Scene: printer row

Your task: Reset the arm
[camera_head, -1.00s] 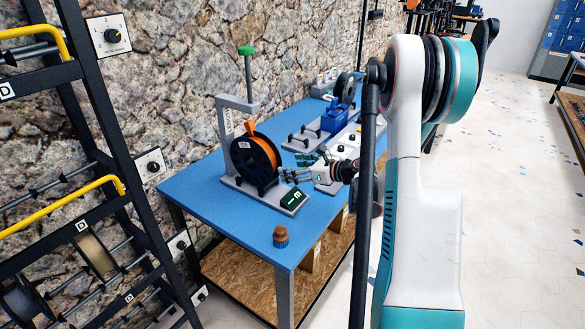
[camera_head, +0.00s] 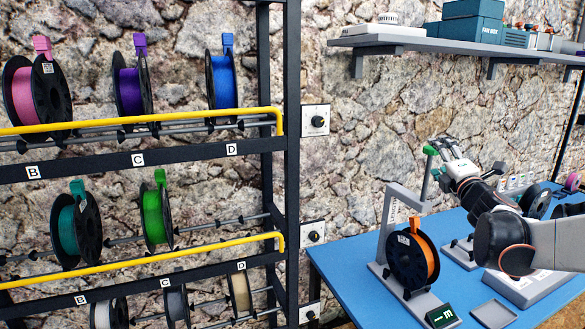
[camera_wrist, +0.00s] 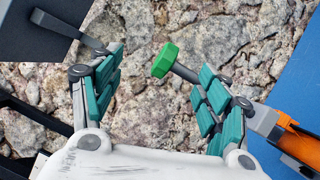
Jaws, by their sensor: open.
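My gripper (camera_head: 445,164) is raised above the blue table, close to the green-knobbed post of the spool stand, in the head view. In the wrist view my gripper (camera_wrist: 150,90) has its two teal-padded fingers spread wide apart. The green knob (camera_wrist: 164,60) shows between the fingers from this angle; I cannot tell whether it touches one. The green knob (camera_head: 430,150) is beside my fingers in the head view. The orange spool (camera_head: 412,256) hangs on the grey stand (camera_head: 386,225) below. Nothing is held in the fingers.
A black rack (camera_head: 292,120) with several coloured spools and yellow bars stands at the left. A wall shelf (camera_head: 440,42) with boxes is above my arm. The blue table (camera_head: 345,262) bears the stand, a small display (camera_head: 441,316) and a grey tray (camera_head: 493,313).

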